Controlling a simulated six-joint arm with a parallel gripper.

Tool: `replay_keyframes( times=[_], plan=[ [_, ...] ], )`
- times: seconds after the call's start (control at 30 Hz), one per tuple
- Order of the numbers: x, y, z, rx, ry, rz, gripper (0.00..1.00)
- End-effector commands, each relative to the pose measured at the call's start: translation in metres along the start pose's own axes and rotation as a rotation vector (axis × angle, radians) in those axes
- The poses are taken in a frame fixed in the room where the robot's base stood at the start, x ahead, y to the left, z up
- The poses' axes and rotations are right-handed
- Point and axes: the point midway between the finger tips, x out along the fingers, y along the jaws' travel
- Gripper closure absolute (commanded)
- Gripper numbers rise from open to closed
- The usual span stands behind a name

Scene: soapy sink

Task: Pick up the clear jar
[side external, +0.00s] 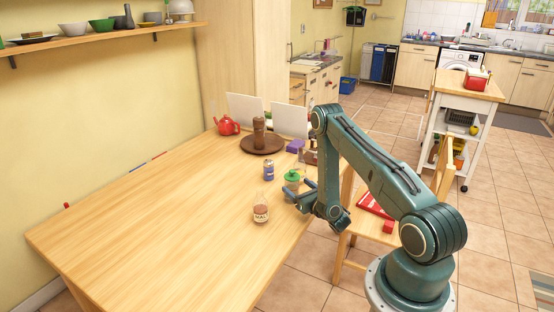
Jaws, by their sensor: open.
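A jar with a green top (291,177) and a pale, see-through-looking body stands on the wooden table (160,200) near its right edge. My gripper (289,193) is low over the table edge, its open fingers reaching left toward the jar. The fingers overlap the jar's lower part in this view and hide some of it. I cannot tell whether they touch it or are only in front of it.
Further back are a purple box (295,146), a brown mill (259,131) on a round brown tray (245,144), and a red teapot (227,126). The table's left and front areas are clear. A chair (348,240) stands at the right edge.

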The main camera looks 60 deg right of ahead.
Motion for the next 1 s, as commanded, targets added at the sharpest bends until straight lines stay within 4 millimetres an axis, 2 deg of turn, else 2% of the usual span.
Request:
replay_keyframes(
  times=[0.27, 0.7, 1.0],
  plan=[
    [0.006, 0.001, 0.001, 0.001, -0.002, 0.001, 0.26],
    [0.051, 0.001, 0.0, 0.0, 0.001, 0.001, 0.26],
    [0.063, 0.0, 0.0, 0.002, 0.001, -0.001, 0.26]
  ],
)
